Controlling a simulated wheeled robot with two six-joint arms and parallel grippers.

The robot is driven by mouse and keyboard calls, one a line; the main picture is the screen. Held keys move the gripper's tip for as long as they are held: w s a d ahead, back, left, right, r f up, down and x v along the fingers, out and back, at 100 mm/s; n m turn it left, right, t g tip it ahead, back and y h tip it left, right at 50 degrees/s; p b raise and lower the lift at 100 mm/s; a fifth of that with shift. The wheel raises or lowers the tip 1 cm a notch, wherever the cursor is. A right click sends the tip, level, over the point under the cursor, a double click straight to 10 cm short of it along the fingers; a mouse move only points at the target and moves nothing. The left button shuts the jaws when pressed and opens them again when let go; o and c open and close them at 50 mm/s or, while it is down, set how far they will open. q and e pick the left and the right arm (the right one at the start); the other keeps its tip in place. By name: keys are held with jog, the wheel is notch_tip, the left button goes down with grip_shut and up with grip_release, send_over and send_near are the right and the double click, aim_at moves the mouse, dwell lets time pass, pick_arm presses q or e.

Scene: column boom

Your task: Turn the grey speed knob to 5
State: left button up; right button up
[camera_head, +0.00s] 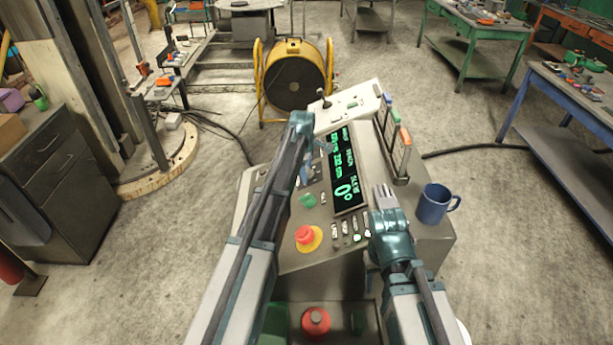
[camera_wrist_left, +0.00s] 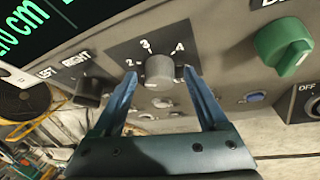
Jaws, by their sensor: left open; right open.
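The grey speed knob (camera_wrist_left: 160,71) sits on a dark dial plate with the numbers 2, 3 and 4 showing around it in the left wrist view. A 5 is not visible, and I cannot tell which number the knob points to. My left gripper (camera_wrist_left: 159,76) is open, with one finger on each side of the knob. Contact is not clear. In the head view my left gripper (camera_head: 308,174) is low over the console, left of the display, and the knob is hard to make out there. My right gripper (camera_head: 384,192) is open and empty above the console's right part.
A green knob (camera_wrist_left: 284,48) is right of the grey knob, and a black left/right switch (camera_wrist_left: 91,90) is left of it. The display (camera_head: 344,172) shows green readings. A red mushroom button (camera_head: 305,235) and a blue mug (camera_head: 434,204) are also on the console.

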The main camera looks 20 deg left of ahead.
pick_arm(q)
grip_shut()
dwell(0.5)
jog(key=shift+f, duration=0.1)
